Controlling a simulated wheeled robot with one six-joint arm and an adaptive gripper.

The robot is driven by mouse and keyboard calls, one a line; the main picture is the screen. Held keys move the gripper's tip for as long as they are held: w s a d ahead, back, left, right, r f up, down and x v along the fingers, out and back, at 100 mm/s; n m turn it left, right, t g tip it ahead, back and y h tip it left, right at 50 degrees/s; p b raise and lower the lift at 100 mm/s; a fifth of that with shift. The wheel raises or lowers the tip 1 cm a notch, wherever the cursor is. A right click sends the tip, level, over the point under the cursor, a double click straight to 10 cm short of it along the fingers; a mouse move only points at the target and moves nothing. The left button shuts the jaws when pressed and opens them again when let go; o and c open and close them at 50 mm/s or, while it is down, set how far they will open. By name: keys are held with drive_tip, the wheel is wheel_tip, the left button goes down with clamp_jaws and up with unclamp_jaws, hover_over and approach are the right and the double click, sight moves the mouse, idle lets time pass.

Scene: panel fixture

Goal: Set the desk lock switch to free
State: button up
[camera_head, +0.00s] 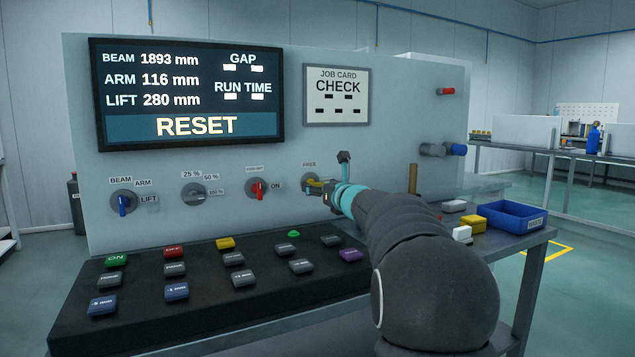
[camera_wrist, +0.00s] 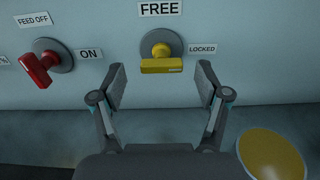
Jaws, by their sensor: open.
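The yellow desk lock switch (camera_wrist: 161,66) is on the panel in the wrist view, with a FREE label (camera_wrist: 160,8) above it and a LOCKED label (camera_wrist: 202,48) at its right. Its bar lies level, with a small dark mark near its right end, the LOCKED side. My gripper (camera_wrist: 162,80) is open, one finger to each side of the switch, with gaps to both. In the head view my gripper (camera_head: 335,181) is at the panel and partly hides the switch (camera_head: 315,184).
A red switch (camera_wrist: 38,70) with FEED OFF and ON labels is left of my gripper in the wrist view. A sloped desk with several buttons (camera_head: 233,259) juts out below the panel. A blue bin (camera_head: 513,216) and small blocks are on the table at right.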

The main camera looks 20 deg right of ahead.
sight(317, 184)
drive_tip(key=shift+w, duration=1.8)
drive_tip(key=shift+c, duration=0.3)
drive_tip(key=c, duration=1.1)
